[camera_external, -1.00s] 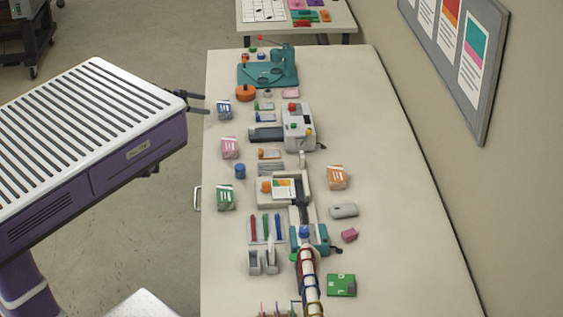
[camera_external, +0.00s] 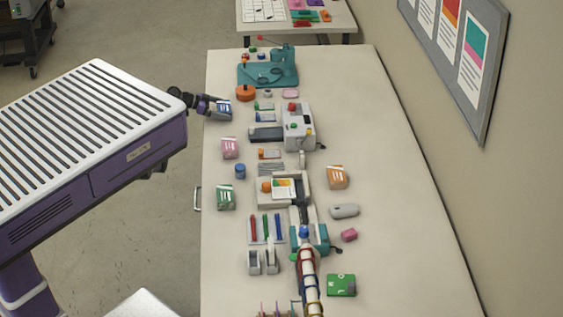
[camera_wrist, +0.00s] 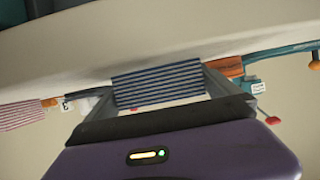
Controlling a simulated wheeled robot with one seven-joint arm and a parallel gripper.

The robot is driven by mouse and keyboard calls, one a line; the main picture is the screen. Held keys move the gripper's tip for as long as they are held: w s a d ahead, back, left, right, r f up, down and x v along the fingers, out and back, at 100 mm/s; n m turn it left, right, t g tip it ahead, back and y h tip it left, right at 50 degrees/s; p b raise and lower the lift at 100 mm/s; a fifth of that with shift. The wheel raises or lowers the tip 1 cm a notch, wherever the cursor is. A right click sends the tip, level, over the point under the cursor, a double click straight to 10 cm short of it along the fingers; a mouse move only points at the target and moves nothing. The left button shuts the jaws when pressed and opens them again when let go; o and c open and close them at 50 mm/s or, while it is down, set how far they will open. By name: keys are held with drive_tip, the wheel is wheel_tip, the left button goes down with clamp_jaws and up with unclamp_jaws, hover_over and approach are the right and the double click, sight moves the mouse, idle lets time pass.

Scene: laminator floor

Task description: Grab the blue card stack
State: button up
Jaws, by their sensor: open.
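The blue card stack (camera_external: 224,108) lies near the left edge of the long table, beside the orange round item. In the wrist view the blue-and-white striped edges of the stack (camera_wrist: 158,84) show between the fingers. My gripper (camera_external: 219,107) reaches in from the left at the stack. It also shows in the wrist view (camera_wrist: 158,97), with its open fingers on either side of the stack. I cannot tell whether either finger touches it.
A pink card stack (camera_external: 230,147) lies just in front, and a green one (camera_external: 225,197) lies farther forward. The orange round item (camera_external: 245,93) and a teal device (camera_external: 268,72) stand close behind. A grey-white machine (camera_external: 298,127) stands to the right.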

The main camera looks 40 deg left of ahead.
drive_tip(key=c, duration=1)
drive_tip(key=shift+c, duration=1.3)
drive_tip(key=shift+r, duration=0.2)
